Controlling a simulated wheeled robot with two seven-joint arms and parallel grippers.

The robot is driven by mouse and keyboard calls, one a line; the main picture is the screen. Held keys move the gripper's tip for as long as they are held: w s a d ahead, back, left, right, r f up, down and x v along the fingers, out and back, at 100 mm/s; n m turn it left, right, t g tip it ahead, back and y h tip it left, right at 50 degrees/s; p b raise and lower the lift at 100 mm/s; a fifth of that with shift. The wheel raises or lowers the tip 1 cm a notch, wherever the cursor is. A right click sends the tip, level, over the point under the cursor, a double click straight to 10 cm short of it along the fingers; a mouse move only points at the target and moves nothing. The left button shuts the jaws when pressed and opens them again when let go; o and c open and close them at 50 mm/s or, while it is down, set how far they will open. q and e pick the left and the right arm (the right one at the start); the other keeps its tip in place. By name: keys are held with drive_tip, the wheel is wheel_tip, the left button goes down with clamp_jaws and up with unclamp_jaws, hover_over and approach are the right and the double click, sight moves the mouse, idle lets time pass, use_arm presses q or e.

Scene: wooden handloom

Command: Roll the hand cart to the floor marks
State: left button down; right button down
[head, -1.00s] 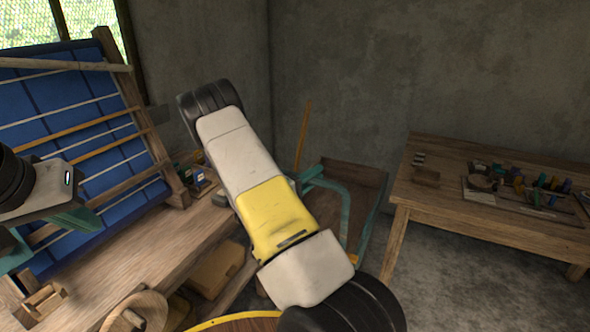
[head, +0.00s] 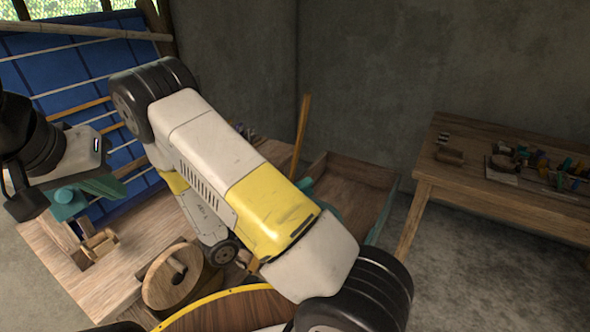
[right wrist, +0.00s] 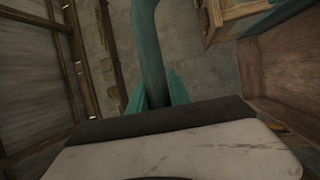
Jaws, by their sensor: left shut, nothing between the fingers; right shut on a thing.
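The hand cart (head: 350,172) is a wooden tray with a teal tubular frame, right of centre in the head view. My own right arm hides much of it. In the right wrist view the cart's teal handle (right wrist: 149,42) runs up from between the teal fingers of my right gripper (right wrist: 155,92), which is shut on it. My left gripper (head: 88,196) is at the left, shut and empty, above the loom's wooden bench and away from the cart. I see no floor marks.
The wooden loom with blue cloth (head: 50,85) and a round wooden part (head: 180,275) stand at the left. A wooden table (head: 490,195) with small tools is at the right, close to the cart. Bare floor (head: 470,275) shows in front of this table. Grey walls close the back.

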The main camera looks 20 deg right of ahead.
drive_tip(key=shift+s+a+f, duration=0.1)
drive_tip(key=shift+s+a, duration=0.2)
drive_tip(key=shift+s, duration=0.05)
drive_tip(key=c, duration=1.2)
unclamp_jaws()
drive_tip(key=shift+a, duration=0.15)
